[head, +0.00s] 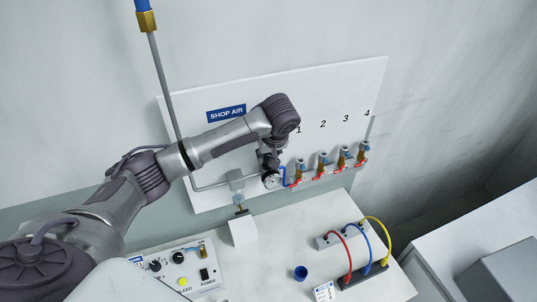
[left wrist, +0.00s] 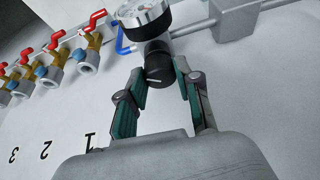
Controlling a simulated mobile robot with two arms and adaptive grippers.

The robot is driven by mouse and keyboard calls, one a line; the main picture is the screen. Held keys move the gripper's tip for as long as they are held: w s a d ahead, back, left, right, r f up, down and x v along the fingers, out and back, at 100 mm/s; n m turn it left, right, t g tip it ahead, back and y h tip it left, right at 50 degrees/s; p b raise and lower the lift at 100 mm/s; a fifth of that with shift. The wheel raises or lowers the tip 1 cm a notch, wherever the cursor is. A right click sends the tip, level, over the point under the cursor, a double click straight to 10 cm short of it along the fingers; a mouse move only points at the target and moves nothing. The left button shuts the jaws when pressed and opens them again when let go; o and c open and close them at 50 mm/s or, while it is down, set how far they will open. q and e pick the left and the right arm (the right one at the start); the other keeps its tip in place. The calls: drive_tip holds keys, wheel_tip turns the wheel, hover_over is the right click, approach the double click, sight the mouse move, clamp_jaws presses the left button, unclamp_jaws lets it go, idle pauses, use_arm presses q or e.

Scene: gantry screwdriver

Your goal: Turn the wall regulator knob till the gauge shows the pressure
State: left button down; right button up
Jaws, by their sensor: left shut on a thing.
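The wall regulator has a black knob (left wrist: 158,66) with a white mark line, seen in the left wrist view. My left gripper (left wrist: 161,76) has its two fingers closed on either side of this knob. The round white-faced gauge (head: 271,180) shows just below the gripper (head: 269,160) in the head view; it also shows, cut by the top edge, in the left wrist view (left wrist: 143,10). Its needle reading is too small to tell. In the head view the knob is hidden by my gripper. My right gripper is not in view.
A row of brass valves with red handles (head: 322,165) stands right of the regulator under numbers 1 to 4. A blue lever (head: 283,176) is close beside the gauge. Below are a bench (head: 270,265), a control box (head: 180,268), a blue cup (head: 301,273) and coloured hoses (head: 368,250).

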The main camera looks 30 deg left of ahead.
use_arm(q)
drive_tip(key=m+h, duration=0.1)
drive_tip(key=m, duration=0.2)
drive_tip(key=m+t+h, duration=0.1)
drive_tip(key=m, duration=0.1)
drive_tip(key=shift+s+a+m, duration=0.1)
drive_tip(key=shift+a+m, duration=0.1)
drive_tip(key=shift+m, duration=0.2)
idle(0.4)
drive_tip(key=c, duration=0.8)
unclamp_jaws()
